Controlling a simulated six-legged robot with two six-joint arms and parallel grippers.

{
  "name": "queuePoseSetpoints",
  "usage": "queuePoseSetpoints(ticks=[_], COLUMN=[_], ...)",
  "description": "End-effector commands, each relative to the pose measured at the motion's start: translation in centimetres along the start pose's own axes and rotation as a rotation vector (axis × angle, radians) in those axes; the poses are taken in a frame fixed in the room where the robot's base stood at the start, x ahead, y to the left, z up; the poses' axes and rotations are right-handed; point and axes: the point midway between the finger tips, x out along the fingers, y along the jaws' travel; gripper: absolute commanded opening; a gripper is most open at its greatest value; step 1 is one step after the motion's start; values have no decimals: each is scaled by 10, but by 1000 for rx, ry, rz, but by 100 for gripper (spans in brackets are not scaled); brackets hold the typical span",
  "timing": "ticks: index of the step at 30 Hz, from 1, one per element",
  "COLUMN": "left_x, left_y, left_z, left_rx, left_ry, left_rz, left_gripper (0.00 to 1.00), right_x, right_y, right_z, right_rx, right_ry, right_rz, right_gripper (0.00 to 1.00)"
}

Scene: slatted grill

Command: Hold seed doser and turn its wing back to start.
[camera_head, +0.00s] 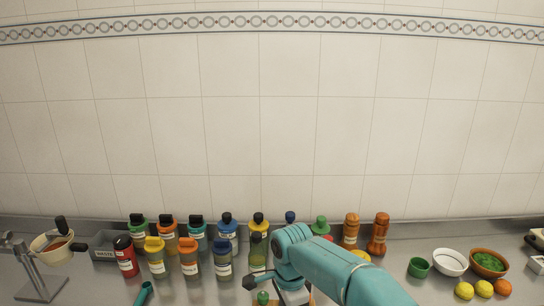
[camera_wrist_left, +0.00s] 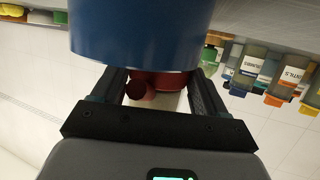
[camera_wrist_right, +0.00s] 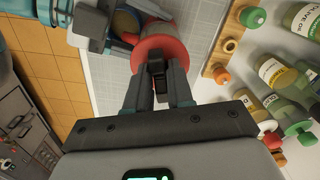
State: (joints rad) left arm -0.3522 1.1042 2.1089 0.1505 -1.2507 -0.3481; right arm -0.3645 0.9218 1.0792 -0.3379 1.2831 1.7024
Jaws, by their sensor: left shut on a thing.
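In the left wrist view my left gripper (camera_wrist_left: 160,92) is shut on the seed doser. A large blue cylinder (camera_wrist_left: 140,35) fills the top of that view, and a red part (camera_wrist_left: 172,82) with a dark red round end shows between the fingers. In the right wrist view the doser's red disc (camera_wrist_right: 152,52) faces my right gripper (camera_wrist_right: 158,88). A black wing (camera_wrist_right: 157,72) stands out from the disc, between the two fingers, which look slightly apart around it. Contact with the wing is unclear.
Several seasoning bottles (camera_head: 190,262) stand along the counter's left and middle. Two orange mills (camera_head: 379,236), bowls (camera_head: 450,262) and fruit (camera_head: 464,290) are at the right. Bottles crowd the right wrist view's right side.

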Motion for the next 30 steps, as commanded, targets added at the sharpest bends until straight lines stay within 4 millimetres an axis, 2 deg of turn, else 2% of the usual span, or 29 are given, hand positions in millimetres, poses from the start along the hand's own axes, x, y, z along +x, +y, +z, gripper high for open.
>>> queuePoseSetpoints(ticks=[8,16,24,30], left_x=[0,0,0,0], left_y=[0,0,0,0], left_z=[-1,-1,-1,-1], left_rx=[0,0,0,0], left_ry=[3,3,2,2], left_rz=[0,0,0,0], left_gripper=[37,37,37,37], right_x=[0,0,0,-1], right_y=[0,0,0,0], right_z=[0,0,0,0], right_rx=[-281,-309,-586,-600], right_ry=[-1,-1,-1,-1], right_rz=[0,0,0,0], right_gripper=[0,0,0,0])
